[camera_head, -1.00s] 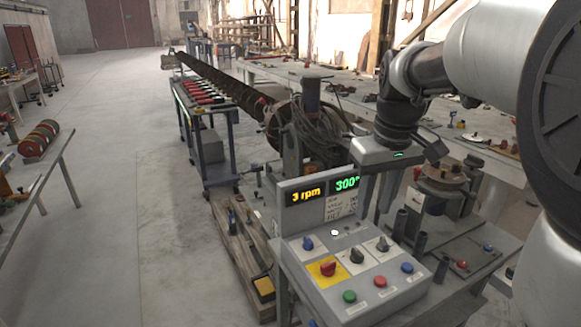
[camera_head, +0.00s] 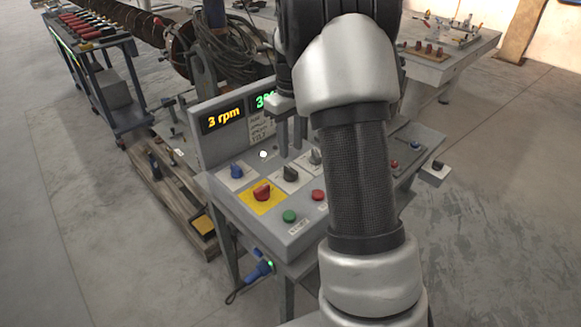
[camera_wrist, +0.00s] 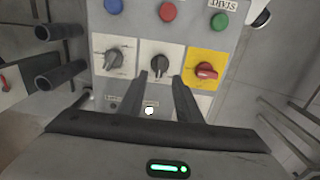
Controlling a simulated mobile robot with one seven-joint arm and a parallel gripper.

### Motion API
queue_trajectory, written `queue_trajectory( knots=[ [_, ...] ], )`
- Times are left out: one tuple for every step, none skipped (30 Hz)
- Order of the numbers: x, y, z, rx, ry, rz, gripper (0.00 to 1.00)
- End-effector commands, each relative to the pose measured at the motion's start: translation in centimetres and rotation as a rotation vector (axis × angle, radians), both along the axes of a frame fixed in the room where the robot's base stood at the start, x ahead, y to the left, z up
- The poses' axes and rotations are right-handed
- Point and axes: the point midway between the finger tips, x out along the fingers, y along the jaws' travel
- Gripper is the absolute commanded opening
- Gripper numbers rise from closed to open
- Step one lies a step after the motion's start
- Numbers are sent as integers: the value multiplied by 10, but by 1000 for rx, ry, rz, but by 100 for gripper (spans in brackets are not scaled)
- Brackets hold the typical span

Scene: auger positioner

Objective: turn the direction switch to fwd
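The control panel (camera_head: 235,200) carries several rotary switches. A black knob on a white plate (camera_head: 290,173) sits in the middle; it also shows in the wrist view (camera_wrist: 160,64). A second black knob (camera_head: 316,157) is beside it, also in the wrist view (camera_wrist: 115,60). The switch labels are too small to read, so I cannot tell which is the direction switch. My gripper (camera_head: 290,150) points down at the panel. In the wrist view my gripper (camera_wrist: 164,76) is open, its fingertips on either side of the middle knob's lower end. I cannot tell whether they touch it.
A red knob on a yellow plate (camera_head: 262,191) and a blue knob (camera_head: 237,171) sit close by. Green (camera_head: 289,216) and red (camera_head: 319,195) buttons line the front edge. The display (camera_head: 222,119) stands behind.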

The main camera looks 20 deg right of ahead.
Motion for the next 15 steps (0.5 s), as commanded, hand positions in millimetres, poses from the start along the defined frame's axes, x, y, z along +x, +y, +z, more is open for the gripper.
queue_trajectory(
  knots=[
    [-1,0,-14,0,4,1,31],
    [-1,0,-21,0,5,1,31],
    [-1,0,-29,0,3,1,31],
    [-1,0,-35,0,4,1,31],
    [-1,1,-40,0,4,1,31],
    [-1,1,-47,1,4,1,31],
    [-1,1,-52,1,4,1,31],
    [-1,1,-56,1,3,1,31],
    [0,1,-61,1,3,0,31],
    [0,1,-65,1,3,0,31],
    [0,1,-68,0,2,0,31],
    [0,1,-71,1,1,0,31],
    [0,1,-72,0,0,0,31],
    [0,1,-74,0,0,0,31],
    [0,0,-75,0,0,0,31]
  ],
)
